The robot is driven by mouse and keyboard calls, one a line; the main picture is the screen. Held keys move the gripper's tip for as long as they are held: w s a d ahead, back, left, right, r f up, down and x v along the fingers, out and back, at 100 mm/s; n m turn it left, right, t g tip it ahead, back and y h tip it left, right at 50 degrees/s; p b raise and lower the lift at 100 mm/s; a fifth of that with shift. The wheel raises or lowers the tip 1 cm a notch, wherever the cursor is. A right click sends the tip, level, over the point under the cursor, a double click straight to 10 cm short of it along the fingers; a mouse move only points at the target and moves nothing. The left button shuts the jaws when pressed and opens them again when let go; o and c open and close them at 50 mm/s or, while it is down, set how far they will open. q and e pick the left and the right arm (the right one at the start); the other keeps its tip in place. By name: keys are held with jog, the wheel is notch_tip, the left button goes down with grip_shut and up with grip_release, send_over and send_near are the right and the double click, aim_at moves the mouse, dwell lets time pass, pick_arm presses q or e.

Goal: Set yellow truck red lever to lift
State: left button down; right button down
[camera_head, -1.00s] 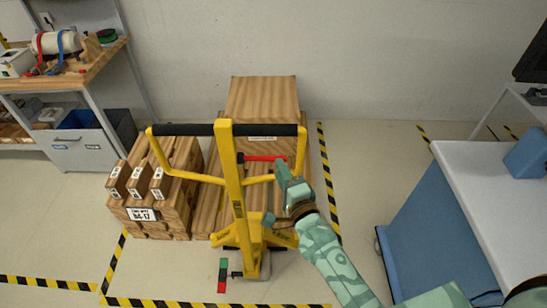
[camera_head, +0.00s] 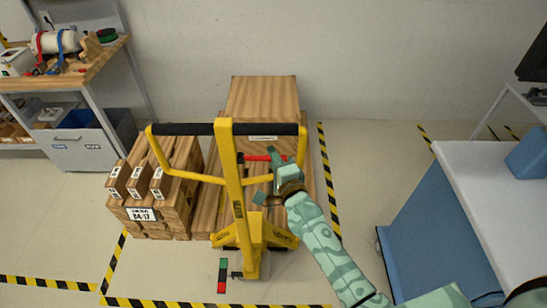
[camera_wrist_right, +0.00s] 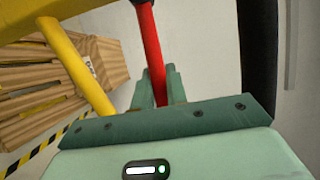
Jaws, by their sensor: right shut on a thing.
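The yellow pallet truck (camera_head: 234,185) stands in the middle of the head view with its handle upright and a black grip bar across the top. Its red lever (camera_head: 256,158) sticks out to the right of the mast, just below the bar. My right gripper (camera_head: 275,160) is at the lever's outer end. In the right wrist view the red lever (camera_wrist_right: 148,45) runs down between the two fingers (camera_wrist_right: 158,88), which are shut on it. The lever's tip is hidden by the gripper. My left gripper is not in view.
Wooden crates (camera_head: 263,98) stand behind the truck, with stacked planks (camera_head: 160,190) to its left. A blue-sided white cart (camera_head: 490,190) is at the right. Yellow-black floor tape (camera_head: 327,180) surrounds the truck. A workbench (camera_head: 75,75) stands far left.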

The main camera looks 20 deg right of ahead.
aim_at(271, 175)
jog(key=f+m+b, duration=0.1)
jog(key=b, duration=0.1)
jog(key=f+m+t+b, duration=0.1)
jog(key=b, duration=0.2)
jog(key=f+m+b, duration=0.1)
jog(key=b, duration=0.1)
jog(key=shift+a+f+m+b, duration=0.25)
jog(key=shift+f+m+b, duration=0.05)
jog(key=shift+f, duration=0.05)
jog(key=shift+a+m+t+b, duration=0.1)
jog(key=shift+m+t+b, duration=0.2)
jog(key=shift+m+b, duration=0.1)
jog(key=shift+r, duration=0.1)
jog(key=c, duration=1.4)
grip_release()
jog(key=shift+r, duration=0.1)
